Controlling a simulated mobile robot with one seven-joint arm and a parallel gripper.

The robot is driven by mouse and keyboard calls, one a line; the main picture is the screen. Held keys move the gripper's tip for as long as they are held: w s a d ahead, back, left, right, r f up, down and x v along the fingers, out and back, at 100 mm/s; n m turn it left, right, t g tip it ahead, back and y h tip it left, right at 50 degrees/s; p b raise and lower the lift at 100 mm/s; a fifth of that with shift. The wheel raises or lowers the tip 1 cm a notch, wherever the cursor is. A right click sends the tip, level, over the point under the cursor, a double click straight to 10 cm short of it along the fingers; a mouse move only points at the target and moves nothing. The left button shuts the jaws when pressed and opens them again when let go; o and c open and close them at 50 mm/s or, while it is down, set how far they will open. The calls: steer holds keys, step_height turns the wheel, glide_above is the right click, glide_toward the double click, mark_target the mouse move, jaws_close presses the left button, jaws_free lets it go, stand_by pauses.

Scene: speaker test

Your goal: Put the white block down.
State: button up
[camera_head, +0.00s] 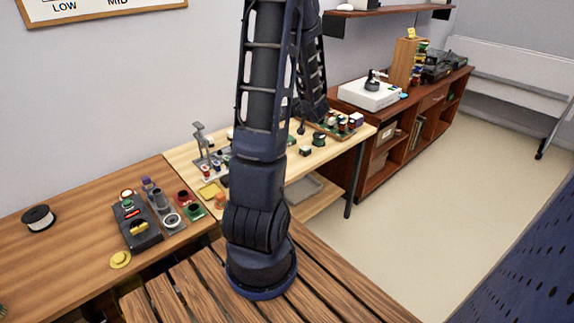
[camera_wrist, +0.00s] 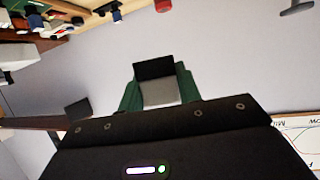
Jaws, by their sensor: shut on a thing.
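The white block (camera_wrist: 160,93) shows in the wrist view between the green fingers of my gripper (camera_wrist: 157,82). Its near face looks pale grey-white, and a black patch lies at its far end; I cannot tell whether that patch is part of it. The fingers press on it from both sides, and it is held up with the pale wall behind it. In the head view my arm rises through the middle and its end is out of sight, so neither gripper nor block shows there.
A light wood table (camera_head: 335,150) with small parts stands behind my arm. A reddish cabinet (camera_head: 376,146) carries a white box (camera_head: 369,94).

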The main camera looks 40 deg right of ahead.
steer(key=shift+f, duration=2.5)
step_height(320, 180, down, 20)
steer(key=shift+r, duration=0.2)
steer(key=shift+f, duration=0.1)
steer(key=o, duration=1)
steer(key=shift+f, duration=0.1)
